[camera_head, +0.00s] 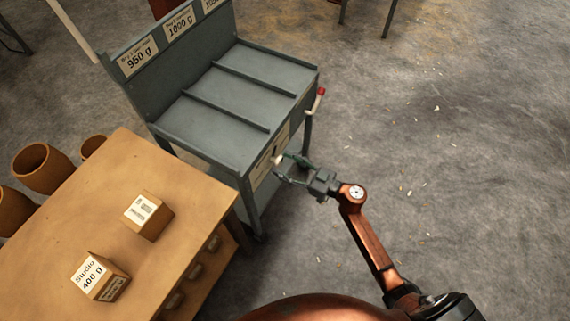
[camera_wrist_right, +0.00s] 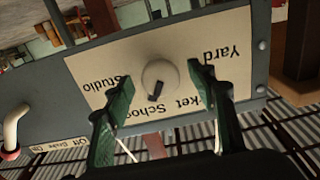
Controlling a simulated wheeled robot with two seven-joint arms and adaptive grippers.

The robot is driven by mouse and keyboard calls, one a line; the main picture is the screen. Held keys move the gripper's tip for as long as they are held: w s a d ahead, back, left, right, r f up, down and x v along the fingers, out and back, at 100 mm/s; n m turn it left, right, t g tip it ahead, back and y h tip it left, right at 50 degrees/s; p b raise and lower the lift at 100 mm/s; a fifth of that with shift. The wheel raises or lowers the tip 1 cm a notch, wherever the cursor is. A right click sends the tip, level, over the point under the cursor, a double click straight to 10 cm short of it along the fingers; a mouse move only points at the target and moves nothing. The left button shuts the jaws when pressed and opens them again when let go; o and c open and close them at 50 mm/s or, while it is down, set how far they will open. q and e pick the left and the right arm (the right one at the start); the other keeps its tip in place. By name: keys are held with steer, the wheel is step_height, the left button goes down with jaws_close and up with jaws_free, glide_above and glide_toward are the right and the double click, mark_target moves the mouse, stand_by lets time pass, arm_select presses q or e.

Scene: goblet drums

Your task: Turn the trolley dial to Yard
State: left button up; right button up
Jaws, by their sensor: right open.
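The grey-green trolley (camera_head: 213,98) stands beside the table, with a cream dial plate (camera_head: 262,172) on its end. The round cream dial (camera_head: 278,160) shows closer in the right wrist view (camera_wrist_right: 160,74). Its black pointer is directed down and slightly left there, away from the word Yard (camera_wrist_right: 222,62) at the right. Studio is printed at the left; words lower down, partly hidden by a finger, read "rket School". My right gripper (camera_head: 290,170) is open, its green fingers on either side of the dial in the wrist view (camera_wrist_right: 162,80). Contact cannot be told. My left gripper is not in view.
A lever with a red tip (camera_head: 319,94) sticks out near the trolley's right corner. A wooden table (camera_head: 125,195) with two labelled boxes, one a Studio 400 g box (camera_head: 100,277), stands at the left. Clay-coloured drums (camera_head: 42,168) are beyond it. The floor at the right is open.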

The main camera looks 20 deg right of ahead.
steer(key=c, duration=1.2)
